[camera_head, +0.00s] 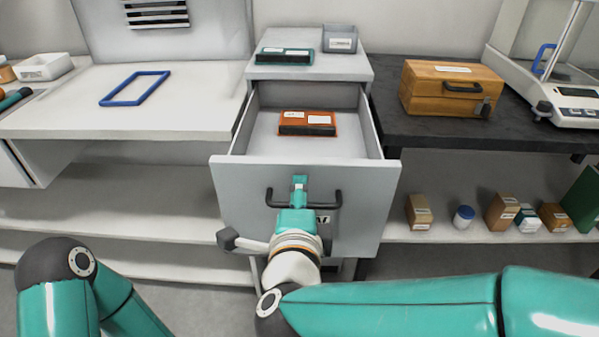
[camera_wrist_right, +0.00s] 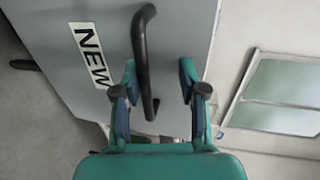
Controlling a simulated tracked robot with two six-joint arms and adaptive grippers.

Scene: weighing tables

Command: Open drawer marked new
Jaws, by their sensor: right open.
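The grey drawer (camera_head: 240,185) stands pulled well out of the cabinet, with an orange-red case (camera_head: 307,123) inside. Its dark bar handle (camera_head: 330,200) is on the front face. The label NEW (camera_wrist_right: 91,55) reads clearly on this front in the right wrist view; in the head view my gripper mostly covers it. My right gripper (camera_head: 299,183) is at the handle. In the right wrist view, its open fingers (camera_wrist_right: 158,88) are on either side of the dark handle (camera_wrist_right: 141,50), which is nearer the left finger. My left arm shows at lower left, but its gripper is out of view.
A teal case (camera_head: 284,56) and a grey bin (camera_head: 340,39) stand on the cabinet top (camera_head: 310,70). A blue frame (camera_head: 135,88) lies on the left table. A wooden box (camera_head: 450,88) and a balance (camera_head: 575,105) stand on the dark right table. Small boxes and jars line the shelf below.

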